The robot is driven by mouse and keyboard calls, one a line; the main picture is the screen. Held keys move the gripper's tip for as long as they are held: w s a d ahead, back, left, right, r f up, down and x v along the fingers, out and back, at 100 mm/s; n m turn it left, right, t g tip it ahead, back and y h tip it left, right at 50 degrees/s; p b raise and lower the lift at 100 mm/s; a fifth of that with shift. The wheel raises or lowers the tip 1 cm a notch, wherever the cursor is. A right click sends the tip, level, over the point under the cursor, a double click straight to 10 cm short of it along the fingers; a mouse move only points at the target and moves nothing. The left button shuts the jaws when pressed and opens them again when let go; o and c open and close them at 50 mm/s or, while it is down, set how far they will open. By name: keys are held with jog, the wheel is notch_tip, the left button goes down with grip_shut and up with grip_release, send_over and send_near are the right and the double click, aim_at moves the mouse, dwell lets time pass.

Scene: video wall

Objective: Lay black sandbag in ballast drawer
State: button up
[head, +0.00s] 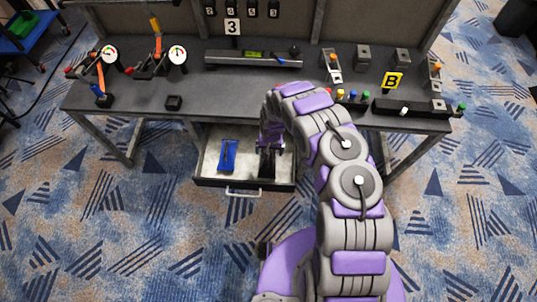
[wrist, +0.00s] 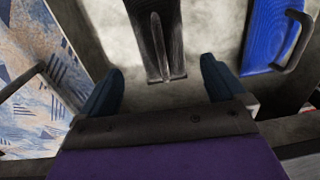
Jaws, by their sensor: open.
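The ballast drawer (head: 202,165) is pulled out under the bench, with a pale floor and a dark front with a metal handle. The black sandbag (head: 267,172) is in its right part, partly hidden by my arm in the head view. In the wrist view the black sandbag (wrist: 158,40), with a strap along its top, appears on the pale drawer floor (wrist: 205,30). My gripper (head: 271,149) is over the right part of the drawer. In the wrist view its open fingers (wrist: 160,75) are spread to either side of the bag's near end, apart from it.
A blue sandbag (head: 228,155) with a dark handle lies in the drawer left of the black one. The bench (head: 210,105) above carries gauges, levers, a long panel and coloured knobs. Its legs flank the drawer.

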jog(key=shift+d+r+p, duration=0.15)
jog(key=shift+r+p, duration=0.15)
jog(key=shift+r, duration=1.5)
jog(key=s+d+r+h, duration=0.1)
jog(key=d+r, duration=0.3)
jog(key=r, duration=0.5)
jog(key=d+r, duration=0.4)
jog(key=r, duration=0.4)
jog(key=s+d+r+h, duration=0.1)
jog(key=d+r, duration=0.4)
jog(key=r, duration=0.4)
jog(key=s+d+r+m, duration=0.1)
jog(key=s+d+r, duration=0.2)
jog(key=s+r, duration=0.85)
jog(key=s+r+g, duration=0.1)
jog(key=s+r, duration=0.5)
jog(key=s, duration=0.7)
jog(key=s+r+n+y, duration=0.1)
jog(key=s+r, duration=0.5)
jog(key=s, duration=0.6)
jog(key=shift+s+a+g, duration=0.2)
jog(key=shift+s+g, duration=0.15)
jog(key=shift+g, duration=0.05)
